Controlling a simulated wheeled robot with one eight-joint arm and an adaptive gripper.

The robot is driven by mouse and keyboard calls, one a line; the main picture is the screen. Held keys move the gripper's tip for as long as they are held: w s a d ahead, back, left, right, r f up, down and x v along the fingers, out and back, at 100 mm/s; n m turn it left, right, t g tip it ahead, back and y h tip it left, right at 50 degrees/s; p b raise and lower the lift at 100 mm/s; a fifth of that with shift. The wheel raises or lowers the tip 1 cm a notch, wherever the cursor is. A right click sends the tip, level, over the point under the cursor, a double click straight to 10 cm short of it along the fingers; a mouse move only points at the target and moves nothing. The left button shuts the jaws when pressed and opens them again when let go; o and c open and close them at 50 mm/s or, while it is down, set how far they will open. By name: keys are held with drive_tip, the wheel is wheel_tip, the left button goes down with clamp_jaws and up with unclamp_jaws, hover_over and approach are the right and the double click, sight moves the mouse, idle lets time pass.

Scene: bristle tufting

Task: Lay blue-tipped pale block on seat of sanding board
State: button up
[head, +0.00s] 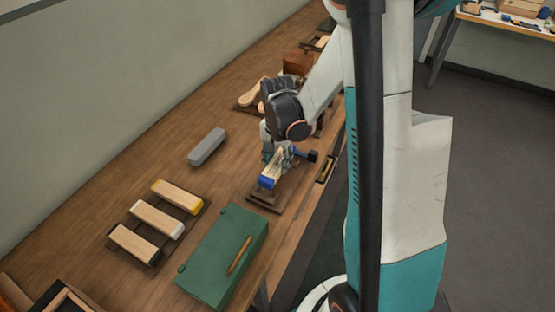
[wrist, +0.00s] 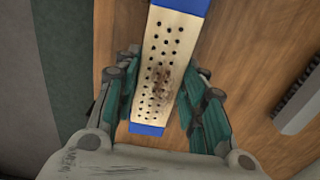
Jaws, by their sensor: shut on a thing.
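The blue-tipped pale block (wrist: 165,65) is between my gripper's fingers (wrist: 157,105). In the wrist view its pale face shows rows of dark holes, a brownish patch near the middle and blue at both ends. In the head view my gripper (head: 275,158) is shut on the block (head: 273,170), whose blue end points toward the front left. The dark brown sanding board (head: 264,200) lies under and just in front of that blue end. I cannot tell whether the block touches it. The block and gripper hide the board's far part.
A green case (head: 215,262) stands in front of the board. A dark rack (head: 151,252) with three pale blocks, one yellow-tipped, lies at left. A grey brush-like bar (head: 207,147) lies behind. A blue-and-black tool (head: 311,156) is right of my gripper. Wooden pieces stand farther back.

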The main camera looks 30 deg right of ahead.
drive_tip(key=shift+f+b, duration=1.65)
drive_tip(key=shift+f, duration=0.3)
drive_tip(key=shift+f+b, duration=0.35)
drive_tip(key=o, duration=1.2)
drive_tip(key=o, duration=0.4)
drive_tip(key=shift+o, duration=0.2)
drive_tip(key=shift+r, duration=0.1)
drive_tip(key=shift+r+p, duration=2.75)
drive_tip(key=shift+r, duration=1.15)
